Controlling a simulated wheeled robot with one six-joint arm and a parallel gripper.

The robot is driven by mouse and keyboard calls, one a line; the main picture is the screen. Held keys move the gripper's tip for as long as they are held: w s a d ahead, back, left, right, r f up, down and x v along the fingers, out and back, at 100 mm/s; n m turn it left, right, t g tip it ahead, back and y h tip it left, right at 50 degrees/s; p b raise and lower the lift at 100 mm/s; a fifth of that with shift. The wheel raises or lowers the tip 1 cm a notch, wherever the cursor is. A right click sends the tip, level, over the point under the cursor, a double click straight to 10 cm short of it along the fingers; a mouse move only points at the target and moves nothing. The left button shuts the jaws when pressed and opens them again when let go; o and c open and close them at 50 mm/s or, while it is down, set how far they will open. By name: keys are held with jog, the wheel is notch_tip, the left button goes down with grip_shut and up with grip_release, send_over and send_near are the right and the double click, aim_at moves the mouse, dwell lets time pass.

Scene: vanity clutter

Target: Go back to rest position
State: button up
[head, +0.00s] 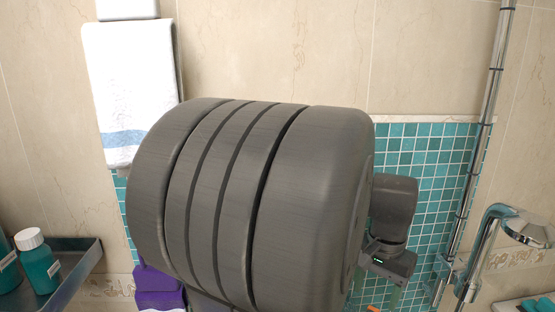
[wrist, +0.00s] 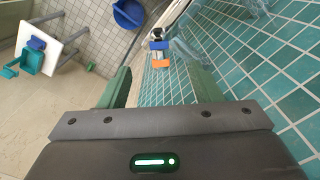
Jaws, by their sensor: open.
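My gripper (wrist: 160,88) shows in the wrist view with its two green fingers spread apart and nothing between them. In the head view my arm's large grey link fills the middle. The gripper (head: 388,285) shows only partly behind it at the right, near the teal tiled wall (head: 425,150), and its fingertips are unclear. In the wrist view the teal wall (wrist: 250,70) runs close along the right side.
A metal shelf (head: 75,262) holds teal bottles (head: 38,262) at left, near a purple object (head: 158,285). A white towel (head: 130,85) hangs above. A shower head (head: 527,230) and pipe stand right. The wrist view shows a white table (wrist: 48,45) and blue basin (wrist: 128,13).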

notch_tip(320, 180, down, 7)
jog(key=b, duration=0.7)
jog(key=shift+f, duration=0.15)
jog(key=shift+r+m+b, duration=0.2)
jog(key=shift+m+b, duration=0.55)
jog(key=shift+m, duration=0.35)
jog(key=m+b, duration=0.2)
jog(key=m, duration=0.4)
jog(key=shift+r+b, duration=0.1)
jog(key=shift+b, duration=0.25)
jog(key=shift+m, duration=0.3)
notch_tip(320, 180, up, 10)
jog(key=p, duration=0.7)
jog(key=shift+f, duration=0.2)
